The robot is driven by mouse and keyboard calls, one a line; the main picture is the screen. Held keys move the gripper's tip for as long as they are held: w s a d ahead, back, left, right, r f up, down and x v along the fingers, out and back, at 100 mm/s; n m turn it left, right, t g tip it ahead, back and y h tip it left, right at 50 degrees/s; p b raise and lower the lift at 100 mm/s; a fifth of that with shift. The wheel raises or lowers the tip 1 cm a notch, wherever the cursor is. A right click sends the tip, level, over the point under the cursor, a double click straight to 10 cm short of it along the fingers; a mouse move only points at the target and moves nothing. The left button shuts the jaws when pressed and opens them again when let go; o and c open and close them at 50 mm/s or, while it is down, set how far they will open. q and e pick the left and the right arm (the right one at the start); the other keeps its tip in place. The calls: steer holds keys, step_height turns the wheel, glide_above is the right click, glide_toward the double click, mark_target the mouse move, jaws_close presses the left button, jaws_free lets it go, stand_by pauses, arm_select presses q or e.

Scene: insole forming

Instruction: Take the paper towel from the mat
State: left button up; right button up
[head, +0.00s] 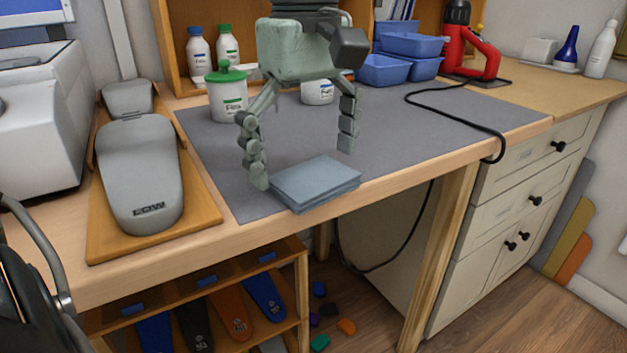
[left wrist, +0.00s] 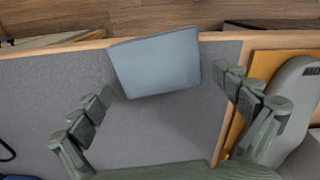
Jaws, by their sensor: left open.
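The paper towel is a folded blue-grey stack (head: 316,183) lying flat at the front edge of the dark grey mat (head: 420,128). It also shows in the left wrist view (left wrist: 156,63), at the top middle, near the table's front edge. My left gripper (head: 303,168) is open above the mat, its two fingers spread wide on either side, just behind the stack. In the left wrist view the fingertips (left wrist: 164,82) stand left and right of the stack, with nothing between them held. My right gripper is not seen.
A white jar with a green lid (head: 228,95) and another white jar (head: 318,92) stand behind the gripper. Blue bins (head: 385,70) and a red tool (head: 472,50) with a black cable are further right. A grey foot-shaped form (head: 143,175) on a wooden board lies left.

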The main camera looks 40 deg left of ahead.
arm_select(q)
steer(key=c, duration=0.7)
